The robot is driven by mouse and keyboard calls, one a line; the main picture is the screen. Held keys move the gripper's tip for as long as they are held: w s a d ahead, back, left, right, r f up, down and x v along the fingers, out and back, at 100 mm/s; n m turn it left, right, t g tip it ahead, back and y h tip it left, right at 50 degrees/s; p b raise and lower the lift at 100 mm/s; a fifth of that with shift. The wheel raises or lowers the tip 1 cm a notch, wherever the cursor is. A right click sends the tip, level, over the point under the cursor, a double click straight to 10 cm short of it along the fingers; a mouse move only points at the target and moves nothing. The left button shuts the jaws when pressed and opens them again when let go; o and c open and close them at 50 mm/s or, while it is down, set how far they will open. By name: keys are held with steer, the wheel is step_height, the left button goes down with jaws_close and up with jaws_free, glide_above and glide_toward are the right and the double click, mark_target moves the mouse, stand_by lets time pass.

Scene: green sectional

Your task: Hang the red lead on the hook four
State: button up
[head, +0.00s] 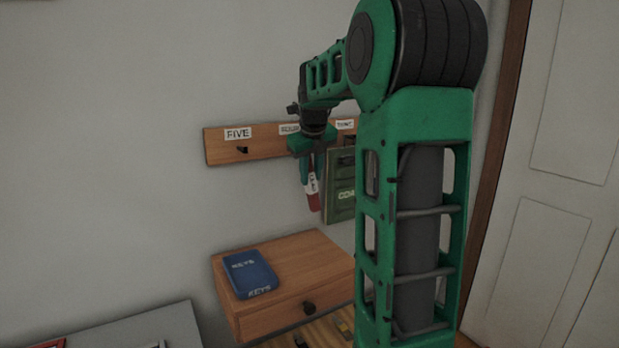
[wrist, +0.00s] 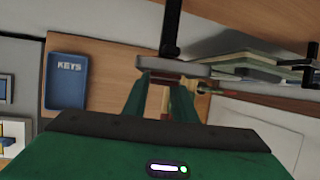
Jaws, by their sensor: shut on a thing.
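The red lead (head: 313,201) hangs below my gripper (head: 313,172) in the head view, with a white tag above its red end. My gripper points down and is shut on it, in front of the wooden hook rail. The rail (head: 218,150) carries a FIVE label (head: 238,133) with a dark hook (head: 242,149) below it. A partly covered label (head: 289,129), likely FOUR, is just behind my wrist; its hook is hidden. In the wrist view my gripper (wrist: 164,85) is shut around a narrow piece; a grey bar and dark post lie just beyond, and contact is unclear.
A green hanging item (head: 342,190) is close to the right of the lead. Below, a wooden drawer cabinet (head: 310,257) holds a blue KEYS tray (head: 249,272), also in the wrist view (wrist: 67,82). A door (head: 570,160) is at right. Wall left of the rail is clear.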

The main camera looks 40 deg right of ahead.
steer(key=shift+w+d+f, duration=0.1)
steer(key=shift+w+d, duration=0.1)
steer(key=shift+w, duration=0.6)
steer(key=shift+w+d+f, duration=0.1)
steer(key=shift+w+d, duration=0.05)
steer(key=shift+w, duration=0.6)
steer(key=shift+w+d+f, duration=0.1)
steer(key=shift+w+f, duration=0.4)
steer(key=o, duration=0.9)
steer(key=shift+f, duration=0.1)
steer(key=shift+o, duration=0.2)
